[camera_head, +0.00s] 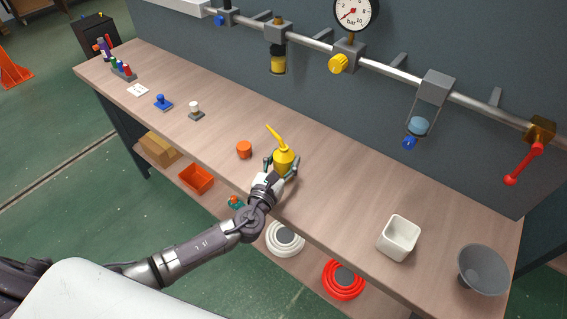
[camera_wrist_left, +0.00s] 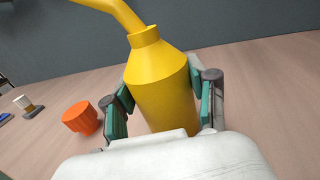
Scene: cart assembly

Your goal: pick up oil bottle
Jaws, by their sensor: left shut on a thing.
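The yellow oil bottle (camera_head: 284,160) with a thin angled spout is upright at the front middle of the workbench (camera_head: 330,205). In the left wrist view the bottle (camera_wrist_left: 162,88) fills the middle, its spout leaning up to the left. My left gripper (camera_head: 281,166) is shut on the bottle's body, with a green-padded finger on each side. The fingers also show in the left wrist view (camera_wrist_left: 160,103). The bottle's base is hidden, so I cannot tell whether it touches the bench. My right gripper is in neither view.
An orange cap-like piece (camera_head: 244,149) stands just left of the bottle. A white square cup (camera_head: 398,238) and a grey funnel-like bowl (camera_head: 483,270) are at the right. A pipe with a gauge (camera_head: 353,11) runs along the wall behind.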

